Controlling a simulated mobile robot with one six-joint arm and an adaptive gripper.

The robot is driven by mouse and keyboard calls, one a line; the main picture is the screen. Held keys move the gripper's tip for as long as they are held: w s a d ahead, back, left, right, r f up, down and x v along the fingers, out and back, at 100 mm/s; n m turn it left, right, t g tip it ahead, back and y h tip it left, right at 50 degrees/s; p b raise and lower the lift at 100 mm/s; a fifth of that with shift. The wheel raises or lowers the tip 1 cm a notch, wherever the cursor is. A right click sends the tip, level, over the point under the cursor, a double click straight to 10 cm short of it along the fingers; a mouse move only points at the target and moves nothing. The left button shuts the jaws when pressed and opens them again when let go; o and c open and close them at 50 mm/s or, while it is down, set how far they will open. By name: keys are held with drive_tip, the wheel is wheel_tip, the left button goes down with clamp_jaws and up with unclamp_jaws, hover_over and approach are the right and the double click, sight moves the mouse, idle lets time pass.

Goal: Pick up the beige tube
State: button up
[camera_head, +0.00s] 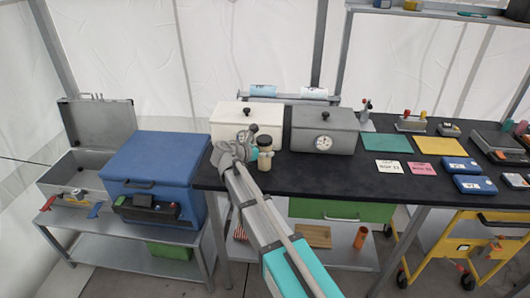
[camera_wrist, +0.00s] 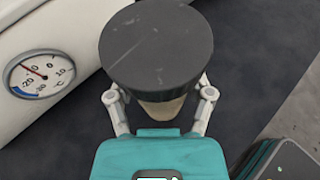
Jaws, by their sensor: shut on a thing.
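The beige tube (camera_head: 265,162) has a black cap and stands upright at the front left of the black table, in front of the white box. In the wrist view its wide dark lid (camera_wrist: 156,46) fills the upper middle, with a little of the beige body (camera_wrist: 160,112) showing below it. My gripper (camera_wrist: 160,100) has one finger on each side of the tube body and is shut on it. The fingertips are partly hidden under the lid. In the head view my gripper (camera_head: 250,153) is at the tube's left side. I cannot tell whether the tube touches the table.
A white box (camera_head: 238,114) with a dial stands close behind the tube, and a grey box (camera_head: 322,130) stands to its right. A blue cooler (camera_head: 155,165) is left of the table (camera_head: 330,174). Green and yellow mats, cards and blue devices lie farther right.

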drive_tip(key=shift+r+p, duration=1.35)
drive_tip(key=shift+r, duration=0.1)
drive_tip(key=s+r+p, duration=0.1)
drive_tip(key=r+p, duration=0.1)
drive_tip(key=s+r+p, duration=0.2)
drive_tip(key=s+d+r+p, duration=0.1)
drive_tip(key=s+r+p, duration=0.1)
drive_tip(key=shift+r+p, duration=0.35)
drive_tip(key=s+r+p, duration=0.1)
drive_tip(key=s, duration=0.2)
drive_tip(key=s+d+r+p, duration=0.1)
drive_tip(key=s, duration=0.1)
drive_tip(key=s+d+r+p, duration=0.1)
drive_tip(key=s, duration=0.2)
drive_tip(key=shift+s+r, duration=0.15)
drive_tip(key=shift+s, duration=0.2)
